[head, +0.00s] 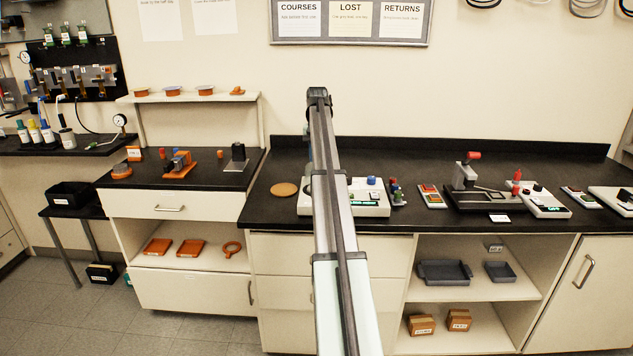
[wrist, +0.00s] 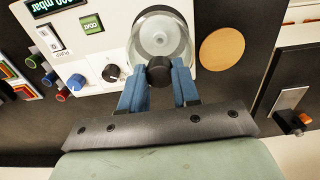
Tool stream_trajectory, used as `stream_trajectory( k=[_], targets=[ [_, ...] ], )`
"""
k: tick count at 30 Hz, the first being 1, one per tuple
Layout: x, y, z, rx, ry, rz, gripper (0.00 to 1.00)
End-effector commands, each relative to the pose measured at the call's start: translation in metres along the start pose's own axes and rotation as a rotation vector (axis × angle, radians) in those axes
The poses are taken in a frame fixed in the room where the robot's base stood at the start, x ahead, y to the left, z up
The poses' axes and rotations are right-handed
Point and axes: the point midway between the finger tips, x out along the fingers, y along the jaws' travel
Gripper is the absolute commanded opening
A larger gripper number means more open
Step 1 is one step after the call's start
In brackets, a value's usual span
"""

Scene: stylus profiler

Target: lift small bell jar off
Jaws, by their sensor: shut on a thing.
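The small bell jar (wrist: 144,38) is a clear round dome with a black knob (wrist: 160,70). In the wrist view it is at the top middle, at the edge of the white coater unit (wrist: 95,50). My gripper (wrist: 160,83) has its blue fingers on both sides of the knob and is shut on it. I cannot tell whether the jar's rim touches the unit or is clear of it. In the head view my arm hides the jar and the gripper; only parts of the white unit (head: 368,197) show beside the arm.
A round tan disc (wrist: 225,48) lies on the black bench beside the unit; it also shows in the head view (head: 284,189). A stylus instrument (head: 485,190) is further right. The bench around the disc is clear.

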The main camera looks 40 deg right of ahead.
Motion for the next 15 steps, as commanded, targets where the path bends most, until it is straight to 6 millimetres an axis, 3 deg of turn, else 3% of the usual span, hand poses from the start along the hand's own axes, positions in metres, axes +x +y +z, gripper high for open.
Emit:
stream_trajectory(
  k=[15],
  targets=[
    [-0.04, 0.0, -0.001, 0.0, 0.001, 0.0, 0.0]
  ],
)
